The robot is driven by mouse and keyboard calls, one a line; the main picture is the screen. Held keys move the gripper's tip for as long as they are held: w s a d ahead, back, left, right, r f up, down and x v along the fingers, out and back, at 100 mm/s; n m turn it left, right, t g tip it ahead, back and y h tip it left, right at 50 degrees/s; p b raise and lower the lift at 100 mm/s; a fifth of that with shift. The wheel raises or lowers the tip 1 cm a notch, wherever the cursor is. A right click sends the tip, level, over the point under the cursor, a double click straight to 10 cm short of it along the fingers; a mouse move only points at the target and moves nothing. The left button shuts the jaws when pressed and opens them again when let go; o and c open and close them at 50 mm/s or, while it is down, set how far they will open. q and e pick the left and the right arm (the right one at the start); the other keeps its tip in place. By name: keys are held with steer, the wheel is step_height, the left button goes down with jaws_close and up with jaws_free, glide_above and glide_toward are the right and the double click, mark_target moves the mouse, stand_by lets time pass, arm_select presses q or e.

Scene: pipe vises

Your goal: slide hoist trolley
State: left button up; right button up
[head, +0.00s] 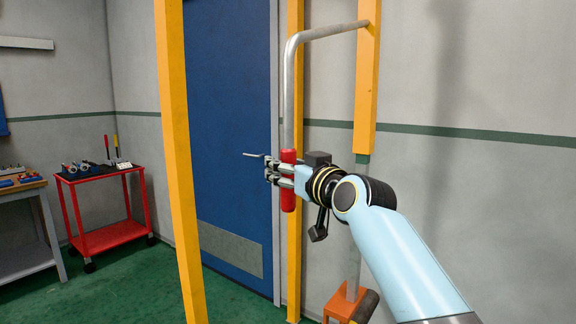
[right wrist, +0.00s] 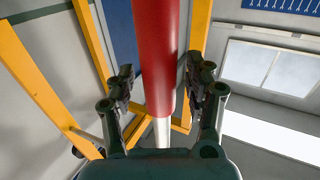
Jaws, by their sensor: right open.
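A red grip (head: 288,202) sits at the lower end of a bent grey pipe (head: 290,95). The pipe's upper end meets a hanging yellow beam (head: 366,80), whose lower end stops in mid-air. My right gripper (head: 272,172) is at the red grip, with its fingers on either side. In the right wrist view the red grip (right wrist: 156,50) runs between the two open fingers (right wrist: 161,78), with gaps showing on both sides. The trolley itself is not clearly visible. My left gripper is out of view.
Yellow posts (head: 178,150) stand left of and behind the grip. A blue door (head: 228,120) with a lever handle is behind. A red cart (head: 105,205) and a workbench (head: 22,225) stand at left. An orange block (head: 350,302) is below my right arm.

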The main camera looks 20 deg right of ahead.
steer(key=shift+f, duration=0.1)
jaws_close()
stand_by(0.3)
